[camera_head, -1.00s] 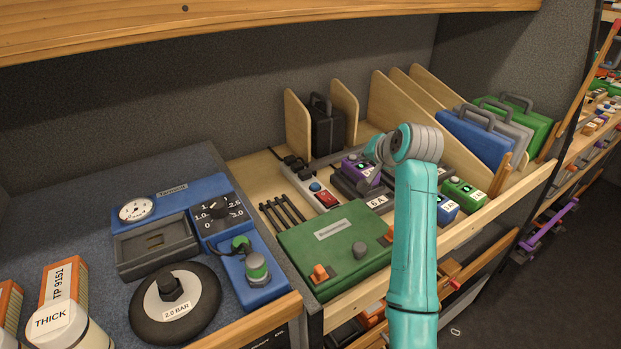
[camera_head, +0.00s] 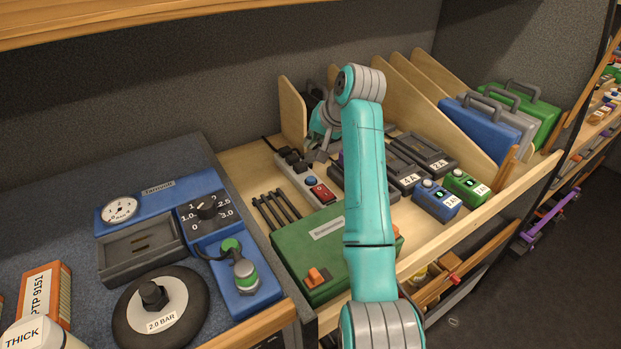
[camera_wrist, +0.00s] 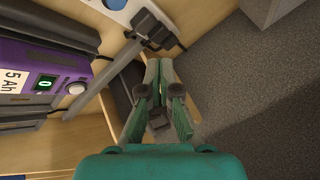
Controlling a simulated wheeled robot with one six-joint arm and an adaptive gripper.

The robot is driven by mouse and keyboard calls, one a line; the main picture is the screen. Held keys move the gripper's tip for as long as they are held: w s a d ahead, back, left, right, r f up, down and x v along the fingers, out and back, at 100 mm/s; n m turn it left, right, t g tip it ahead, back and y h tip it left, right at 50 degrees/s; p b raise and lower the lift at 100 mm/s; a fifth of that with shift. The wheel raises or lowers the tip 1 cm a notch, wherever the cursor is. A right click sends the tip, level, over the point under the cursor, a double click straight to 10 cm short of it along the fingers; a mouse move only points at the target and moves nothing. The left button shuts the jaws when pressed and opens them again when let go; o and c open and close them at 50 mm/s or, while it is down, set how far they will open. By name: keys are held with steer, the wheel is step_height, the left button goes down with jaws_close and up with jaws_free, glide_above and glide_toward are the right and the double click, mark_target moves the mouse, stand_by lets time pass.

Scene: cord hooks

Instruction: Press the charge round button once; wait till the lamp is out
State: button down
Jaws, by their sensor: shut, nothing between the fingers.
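The purple battery (camera_wrist: 45,62) labelled 5 Ah is at the left of the wrist view. It has a pale round button (camera_wrist: 76,88) on its face and a small green window (camera_wrist: 45,83) that looks bright. The lettering beside the button is too small to read. In the head view my arm hides nearly all of this battery. My gripper (camera_wrist: 159,78) is shut and empty, to the right of the battery and apart from its button.
A power strip (camera_head: 297,176) with plugs, a blue button and a red switch lies left of my arm. Blue (camera_head: 437,201) and green (camera_head: 466,187) batteries sit at the chargers on the right. A wooden divider (camera_head: 293,115) stands close to my gripper.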

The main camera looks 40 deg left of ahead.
mark_target(312, 179)
steer(key=shift+f, duration=4.25)
steer(key=shift+f, duration=0.15)
steer(key=shift+f, duration=0.25)
steer(key=shift+f, duration=0.45)
steer(key=shift+r, duration=0.9)
steer(key=shift+r, duration=2.5)
